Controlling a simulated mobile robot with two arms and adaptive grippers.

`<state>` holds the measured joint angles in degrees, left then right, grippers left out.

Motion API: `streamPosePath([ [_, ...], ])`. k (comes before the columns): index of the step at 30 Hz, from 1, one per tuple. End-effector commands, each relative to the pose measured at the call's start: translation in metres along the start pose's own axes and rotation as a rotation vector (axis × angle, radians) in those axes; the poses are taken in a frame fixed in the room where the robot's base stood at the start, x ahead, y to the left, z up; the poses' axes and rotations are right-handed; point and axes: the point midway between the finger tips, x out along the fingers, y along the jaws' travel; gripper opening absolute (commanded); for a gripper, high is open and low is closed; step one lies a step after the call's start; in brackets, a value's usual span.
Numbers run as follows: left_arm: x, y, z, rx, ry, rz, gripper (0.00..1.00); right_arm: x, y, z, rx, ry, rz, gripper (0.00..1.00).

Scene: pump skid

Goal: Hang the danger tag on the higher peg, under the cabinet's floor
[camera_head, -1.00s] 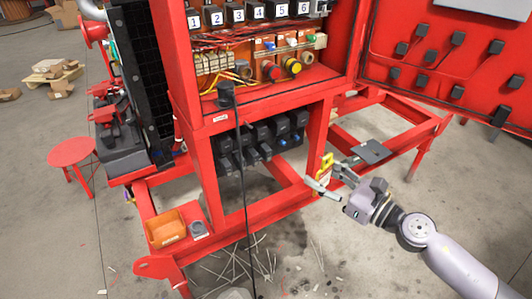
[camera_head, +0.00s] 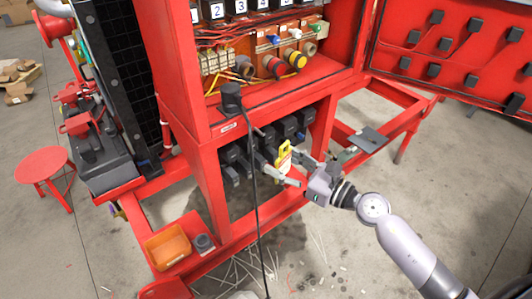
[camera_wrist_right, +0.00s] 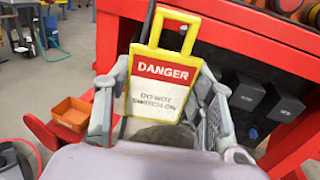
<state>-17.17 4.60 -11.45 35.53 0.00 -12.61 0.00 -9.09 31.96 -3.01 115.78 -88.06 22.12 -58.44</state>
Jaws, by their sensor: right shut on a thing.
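The danger tag (camera_head: 284,150) is yellow with a red and white face. My right gripper (camera_head: 283,166) is shut on it, just in front of the black blocks under the cabinet. In the right wrist view the tag (camera_wrist_right: 163,92) stands upright between the fingers, its open yellow loop on top. It reads "DANGER, DO NOT SWITCH ON". The cabinet's floor edge (camera_head: 285,97) is red and lies above the tag. Black blocks (camera_head: 232,162) sit in rows beneath it. I cannot make out the two pegs clearly. My left gripper is not in view.
A black cable (camera_head: 254,190) hangs from a plug (camera_head: 231,98) close to the left of my right gripper. An orange bin (camera_head: 168,246) and a small grey cup (camera_head: 204,243) stand on the lower frame. A red stool (camera_head: 44,165) stands at left.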

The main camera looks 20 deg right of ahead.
Motion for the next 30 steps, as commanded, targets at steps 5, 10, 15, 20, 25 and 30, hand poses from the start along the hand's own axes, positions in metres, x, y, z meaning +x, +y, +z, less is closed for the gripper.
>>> streamPosePath([
  [5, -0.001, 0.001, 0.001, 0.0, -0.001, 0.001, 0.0, 0.004, -0.001, 0.0, 0.0, -0.002, -0.001, 0.22],
  [10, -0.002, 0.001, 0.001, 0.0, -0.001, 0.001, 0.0, 0.012, -0.004, 0.0, 0.001, -0.003, -0.002, 0.22],
  [15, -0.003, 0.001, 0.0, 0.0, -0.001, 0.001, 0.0, 0.023, -0.006, -0.001, 0.0, -0.002, -0.001, 0.22],
  [20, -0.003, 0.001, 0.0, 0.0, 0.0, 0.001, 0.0, 0.032, -0.009, -0.002, 0.001, -0.003, -0.002, 0.22],
  [25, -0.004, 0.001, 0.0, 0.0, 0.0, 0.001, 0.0, 0.042, -0.011, -0.003, 0.001, -0.002, -0.001, 0.22],
  [30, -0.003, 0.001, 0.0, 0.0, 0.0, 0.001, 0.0, 0.051, -0.014, -0.004, 0.001, -0.003, -0.001, 0.22],
])
